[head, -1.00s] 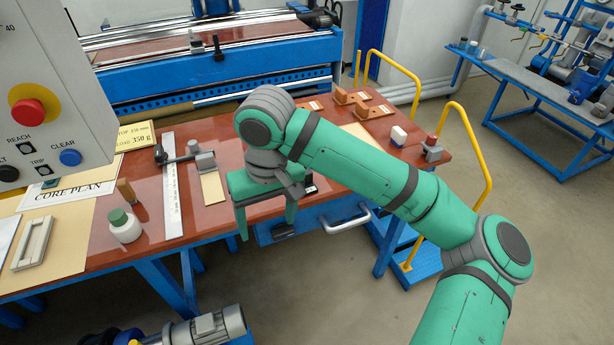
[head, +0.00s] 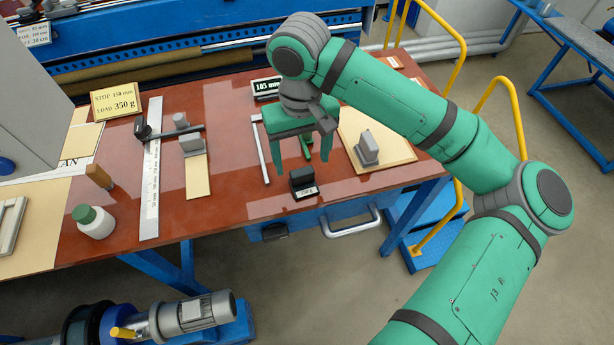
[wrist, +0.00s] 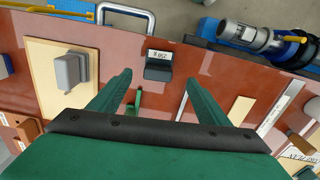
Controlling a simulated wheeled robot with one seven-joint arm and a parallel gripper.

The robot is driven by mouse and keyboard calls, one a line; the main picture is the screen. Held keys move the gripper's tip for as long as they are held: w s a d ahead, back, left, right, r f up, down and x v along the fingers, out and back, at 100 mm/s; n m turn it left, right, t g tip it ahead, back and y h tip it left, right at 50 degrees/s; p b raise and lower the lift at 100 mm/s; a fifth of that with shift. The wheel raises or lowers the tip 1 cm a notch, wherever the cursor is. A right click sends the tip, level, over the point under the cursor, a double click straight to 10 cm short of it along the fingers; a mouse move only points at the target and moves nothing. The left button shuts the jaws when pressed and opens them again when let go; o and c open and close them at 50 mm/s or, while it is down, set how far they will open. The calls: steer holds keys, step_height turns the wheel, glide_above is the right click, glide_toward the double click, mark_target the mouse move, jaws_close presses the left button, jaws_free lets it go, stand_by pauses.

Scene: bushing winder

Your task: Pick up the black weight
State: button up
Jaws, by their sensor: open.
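The black weight (head: 303,181), a small dark block with a white label, stands near the table's front edge. It also shows in the wrist view (wrist: 158,68), top centre, with its label partly readable. My gripper (head: 303,163) is open and empty, pointing down over the table just behind the weight as the head view sees it. In the wrist view the weight lies between the lines of the two fingertips (wrist: 157,78), slightly beyond them. No contact shows.
A grey block (head: 367,148) stands on a tan board to the right. A small green object (wrist: 137,103) lies between the fingers' lines. A steel ruler (head: 151,170), a grey block on a tan strip (head: 196,178) and a white bottle (head: 94,222) are left. Red tabletop beside the weight is clear.

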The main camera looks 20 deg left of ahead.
mark_target(304, 175)
step_height(304, 175, down, 3)
steer(key=shift+d+f, duration=0.1)
steer(key=shift+f, duration=2.65)
steer(key=shift+w, duration=0.1)
steer(key=c, duration=1.3)
